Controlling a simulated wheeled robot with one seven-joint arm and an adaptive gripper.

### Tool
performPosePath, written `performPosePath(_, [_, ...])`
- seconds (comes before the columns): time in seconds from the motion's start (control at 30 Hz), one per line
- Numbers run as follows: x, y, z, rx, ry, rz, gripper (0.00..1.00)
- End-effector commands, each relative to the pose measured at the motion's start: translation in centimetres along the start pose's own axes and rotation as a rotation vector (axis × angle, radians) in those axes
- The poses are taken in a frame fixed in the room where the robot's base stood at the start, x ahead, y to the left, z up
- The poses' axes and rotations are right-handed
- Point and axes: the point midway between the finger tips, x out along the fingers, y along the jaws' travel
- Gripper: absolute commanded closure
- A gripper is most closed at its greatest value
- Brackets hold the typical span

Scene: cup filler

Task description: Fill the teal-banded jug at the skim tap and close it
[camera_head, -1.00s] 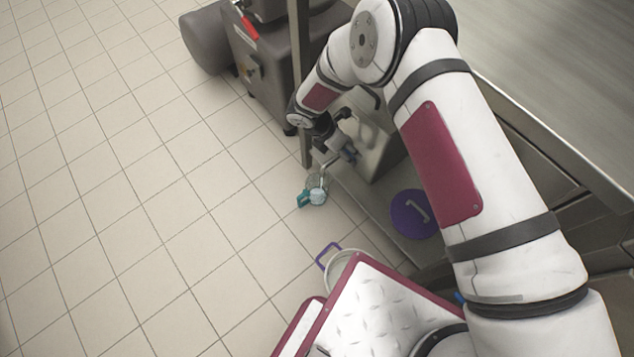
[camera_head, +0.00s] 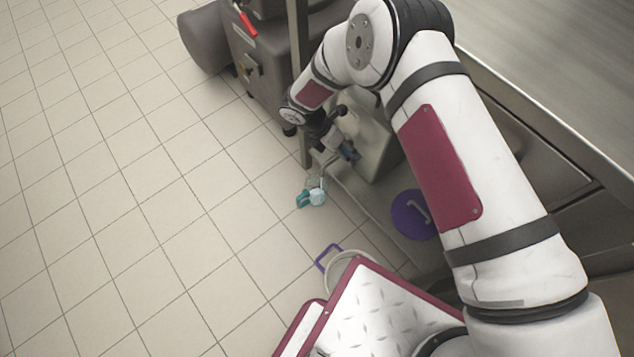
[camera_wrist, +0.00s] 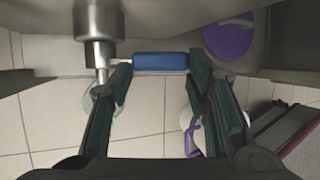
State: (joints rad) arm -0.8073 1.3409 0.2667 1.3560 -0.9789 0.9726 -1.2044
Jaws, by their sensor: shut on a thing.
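The teal-banded jug (camera_head: 313,192) is clear, with a teal part on its left side. It stands on the tiled floor below the steel tap (camera_wrist: 97,50). In the wrist view the jug (camera_wrist: 100,105) is partly hidden behind the tap spout and my left finger. My gripper (camera_wrist: 160,63) is shut on a blue bar-like handle (camera_wrist: 160,62) to the right of the spout. In the head view my gripper (camera_head: 330,142) is small and above the jug, by the steel vessel. I cannot make out the level in the jug.
A purple lid with a handle (camera_head: 412,215) lies on the ledge to the right. A pale round container with a purple handle (camera_head: 328,257) is near my base. A steel post (camera_head: 298,80) and a grey machine (camera_head: 255,65) stand behind. The floor to the left is clear.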

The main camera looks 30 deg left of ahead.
Motion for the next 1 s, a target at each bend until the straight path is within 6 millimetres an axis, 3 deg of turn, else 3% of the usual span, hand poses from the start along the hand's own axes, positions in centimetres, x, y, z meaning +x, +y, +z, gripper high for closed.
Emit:
performPosePath(0.03, [0.77, -0.13, -0.15, 0.01, 0.02, -0.001, 0.85])
performPosePath(1.0, [0.16, 0.29, 0.7, -0.038, 0.008, -0.109, 0.85])
